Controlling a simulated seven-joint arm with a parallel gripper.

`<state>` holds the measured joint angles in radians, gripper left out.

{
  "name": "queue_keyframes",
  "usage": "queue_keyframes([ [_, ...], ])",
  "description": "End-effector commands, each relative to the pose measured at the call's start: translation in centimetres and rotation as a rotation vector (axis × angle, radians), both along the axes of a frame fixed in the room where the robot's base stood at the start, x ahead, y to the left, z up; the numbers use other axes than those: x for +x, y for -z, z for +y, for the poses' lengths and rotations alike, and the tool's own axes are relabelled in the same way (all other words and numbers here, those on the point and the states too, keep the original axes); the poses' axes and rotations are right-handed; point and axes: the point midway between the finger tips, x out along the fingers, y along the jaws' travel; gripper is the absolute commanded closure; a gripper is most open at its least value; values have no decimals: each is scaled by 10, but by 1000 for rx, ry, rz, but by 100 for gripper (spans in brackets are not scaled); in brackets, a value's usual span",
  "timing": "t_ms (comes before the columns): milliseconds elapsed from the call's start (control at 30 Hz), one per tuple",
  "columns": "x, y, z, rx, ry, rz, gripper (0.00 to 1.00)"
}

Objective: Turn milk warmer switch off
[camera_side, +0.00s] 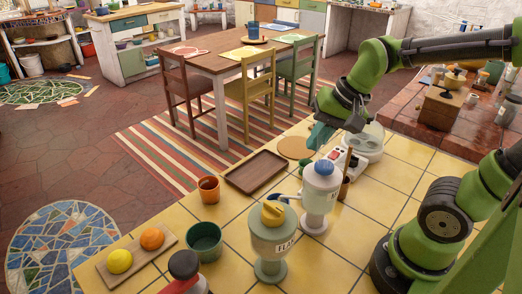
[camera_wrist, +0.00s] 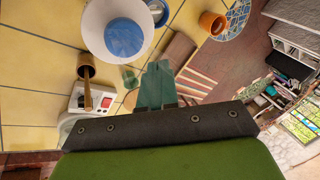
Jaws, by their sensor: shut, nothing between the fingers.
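The milk warmer is probably the white unit with a pale round top (camera_side: 368,138) and a low white switch panel on the yellow tiled counter. A red switch (camera_side: 341,157) shows on the panel. The switch's on or off position is too small to tell. My gripper (camera_side: 318,137) is shut and empty, above the counter and left of the panel in the side view. Its teal fingers (camera_wrist: 158,75) point away from the wrist camera, apart from the switch.
A white canister with a blue lid (camera_side: 318,200) and a wooden-handled tool in a brown cup (camera_side: 344,190) stand in front of the panel. A pale green canister (camera_side: 272,240), brown tray (camera_side: 256,172) and orange-brown cup (camera_side: 209,189) are nearby. Bare tiles lie to the right.

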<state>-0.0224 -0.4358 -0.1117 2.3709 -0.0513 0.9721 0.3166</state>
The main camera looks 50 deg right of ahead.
Motion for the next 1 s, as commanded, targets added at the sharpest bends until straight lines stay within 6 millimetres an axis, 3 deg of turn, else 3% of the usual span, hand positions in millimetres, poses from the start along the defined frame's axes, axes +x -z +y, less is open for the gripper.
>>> queue_keyframes([
  [400, 29, 33, -41, 251, 990, 384, 100],
  [700, 39, 44, -65, 344, 1745, 518, 100],
  [1000, 39, 38, -70, 426, 2223, 533, 100],
])
